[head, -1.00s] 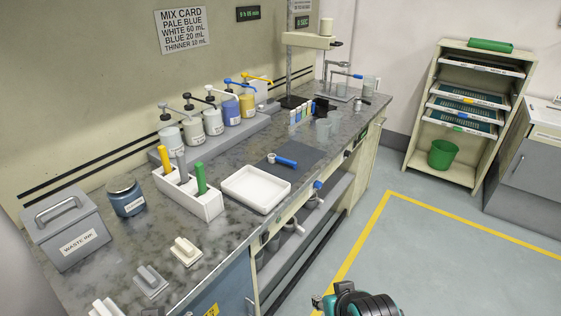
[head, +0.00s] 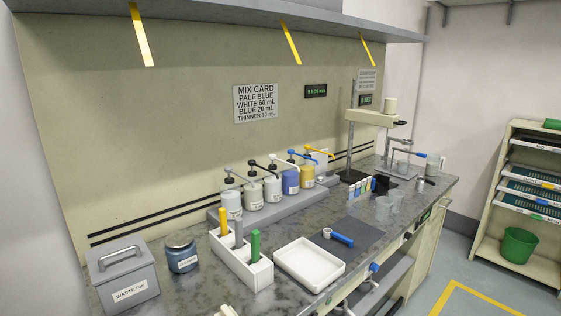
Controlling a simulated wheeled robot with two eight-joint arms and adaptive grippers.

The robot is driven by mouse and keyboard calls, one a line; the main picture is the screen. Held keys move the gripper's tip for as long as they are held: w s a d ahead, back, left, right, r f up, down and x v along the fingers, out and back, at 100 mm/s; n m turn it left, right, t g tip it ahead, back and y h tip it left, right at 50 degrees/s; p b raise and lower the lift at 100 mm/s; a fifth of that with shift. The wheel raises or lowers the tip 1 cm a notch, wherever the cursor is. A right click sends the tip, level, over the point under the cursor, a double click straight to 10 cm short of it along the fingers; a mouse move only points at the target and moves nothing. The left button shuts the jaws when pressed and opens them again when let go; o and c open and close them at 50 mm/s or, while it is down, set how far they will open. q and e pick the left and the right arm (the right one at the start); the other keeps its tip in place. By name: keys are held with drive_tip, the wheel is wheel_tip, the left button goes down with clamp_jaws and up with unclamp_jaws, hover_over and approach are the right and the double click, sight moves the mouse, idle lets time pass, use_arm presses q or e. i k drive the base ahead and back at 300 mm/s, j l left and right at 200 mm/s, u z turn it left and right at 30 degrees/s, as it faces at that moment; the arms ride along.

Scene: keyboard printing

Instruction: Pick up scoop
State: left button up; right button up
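A small tool with a blue handle and a pale round head (head: 340,238) lies on a dark grey mat (head: 362,231) on the marble-patterned counter. It looks like the scoop, but its shape is too small to be certain. Nothing touches it except the mat. Neither my left nor my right gripper shows in the head view.
A white tray (head: 309,262) lies left of the mat. A white holder (head: 238,263) with coloured handles, a blue jar (head: 181,253) and a waste ink box (head: 124,276) stand further left. Pump bottles (head: 272,189) line the back. Clear beakers (head: 384,208) stand right of the mat.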

sight(338, 237)
drive_tip(key=u, duration=0.4)
drive_tip(key=i+l+u, duration=0.15)
drive_tip(key=l+u, duration=0.15)
drive_tip(key=l, duration=0.15)
drive_tip(key=l+u, duration=0.3)
drive_tip(key=i+l+u, duration=0.1)
drive_tip(key=l+u, duration=0.2)
drive_tip(key=l, duration=0.3)
